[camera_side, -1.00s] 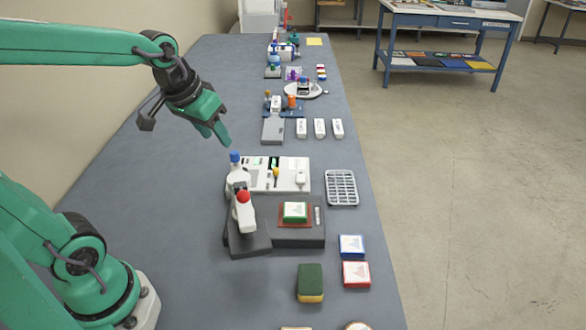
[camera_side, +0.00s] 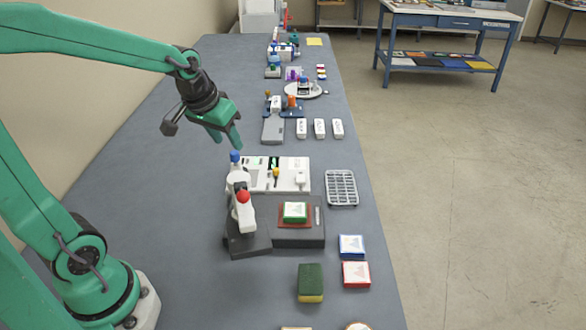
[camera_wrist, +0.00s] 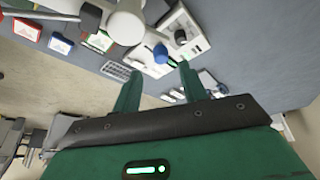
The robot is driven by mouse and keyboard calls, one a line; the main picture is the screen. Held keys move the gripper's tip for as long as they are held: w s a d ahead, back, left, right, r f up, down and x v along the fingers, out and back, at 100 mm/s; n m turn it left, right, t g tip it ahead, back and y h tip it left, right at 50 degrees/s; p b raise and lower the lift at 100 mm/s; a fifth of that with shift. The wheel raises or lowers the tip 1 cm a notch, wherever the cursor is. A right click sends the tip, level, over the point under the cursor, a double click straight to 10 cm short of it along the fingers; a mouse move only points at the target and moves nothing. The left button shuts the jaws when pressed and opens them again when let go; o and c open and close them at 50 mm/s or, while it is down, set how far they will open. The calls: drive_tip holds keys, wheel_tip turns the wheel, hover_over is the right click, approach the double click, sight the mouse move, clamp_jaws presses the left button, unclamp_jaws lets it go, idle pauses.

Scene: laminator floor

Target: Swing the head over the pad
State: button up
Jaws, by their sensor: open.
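The white head (camera_side: 242,216) has a red knob (camera_side: 243,197) and stands on a dark grey base, left of the pad. A blue knob (camera_side: 235,157) tops its post, and it also shows in the wrist view (camera_wrist: 160,53). The red-edged pad (camera_side: 281,221) lies on the dark block to the right, with a green-edged tile (camera_side: 295,212) on it. My gripper (camera_side: 228,143) is open and empty, its fingers pointing down just above the blue knob in the side view. In the wrist view its fingers (camera_wrist: 158,85) straddle the knob's direction, apart from it.
A white panel with small parts (camera_side: 288,175) lies behind the dark block. A wire rack (camera_side: 341,188) is to the right. Blue (camera_side: 351,246) and red (camera_side: 356,274) edged tiles and a green-yellow sponge (camera_side: 310,283) lie in front. The bench left of the head is clear.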

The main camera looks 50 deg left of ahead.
sight(234, 152)
drive_tip(key=shift+x, duration=2.3)
drive_tip(key=shift+a, duration=0.1)
drive_tip(key=shift+r, duration=0.1)
clamp_jaws()
